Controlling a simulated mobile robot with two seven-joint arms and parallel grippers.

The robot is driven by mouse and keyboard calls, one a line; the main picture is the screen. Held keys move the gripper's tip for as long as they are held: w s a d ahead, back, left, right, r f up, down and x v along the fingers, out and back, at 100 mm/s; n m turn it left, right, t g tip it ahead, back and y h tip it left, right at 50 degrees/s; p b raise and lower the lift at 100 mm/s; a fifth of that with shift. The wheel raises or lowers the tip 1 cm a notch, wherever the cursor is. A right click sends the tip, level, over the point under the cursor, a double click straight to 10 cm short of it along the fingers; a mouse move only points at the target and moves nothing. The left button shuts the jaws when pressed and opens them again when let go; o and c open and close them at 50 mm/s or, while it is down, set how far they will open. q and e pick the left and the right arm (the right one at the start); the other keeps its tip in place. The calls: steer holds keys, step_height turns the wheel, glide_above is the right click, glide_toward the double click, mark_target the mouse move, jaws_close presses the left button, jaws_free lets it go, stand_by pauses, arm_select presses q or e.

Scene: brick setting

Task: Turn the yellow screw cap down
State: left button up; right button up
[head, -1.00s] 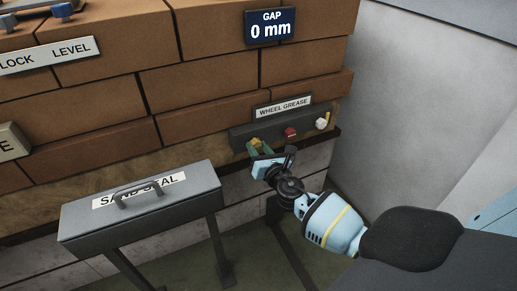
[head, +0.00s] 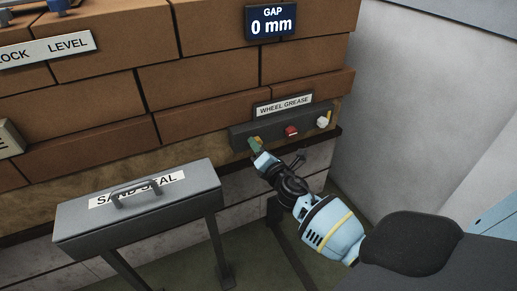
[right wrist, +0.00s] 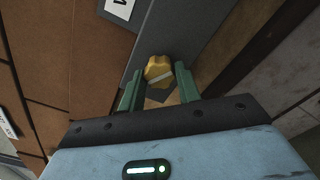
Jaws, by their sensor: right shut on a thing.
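The yellow screw cap (right wrist: 157,66) sits at the left end of the dark panel (head: 270,131) labelled WHEEL GREASE. It has a lobed rim and a pale line across its face, slanting in the right wrist view. My right gripper (right wrist: 160,88) has its two green fingers on either side of the cap and is shut on it. In the head view the right gripper (head: 256,147) reaches the panel from below right and mostly hides the cap. My left gripper is in neither view.
A red cap (head: 291,131) and a white cap (head: 322,122) with a yellow piece sit further right on the panel. A grey SAND SEAL box (head: 140,208) with a handle stands left of my right arm. A GAP display (head: 270,23) above reads 0 mm.

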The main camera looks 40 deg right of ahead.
arm_select(q)
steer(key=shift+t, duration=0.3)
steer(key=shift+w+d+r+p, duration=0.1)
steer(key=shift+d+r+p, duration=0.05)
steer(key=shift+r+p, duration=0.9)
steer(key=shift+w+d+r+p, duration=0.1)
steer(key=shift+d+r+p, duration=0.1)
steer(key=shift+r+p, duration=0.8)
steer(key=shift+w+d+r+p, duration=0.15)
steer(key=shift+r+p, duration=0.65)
steer(key=shift+p, duration=0.4)
arm_select(e)
steer(key=shift+d+r+m, duration=0.1)
steer(key=shift+m, duration=14)
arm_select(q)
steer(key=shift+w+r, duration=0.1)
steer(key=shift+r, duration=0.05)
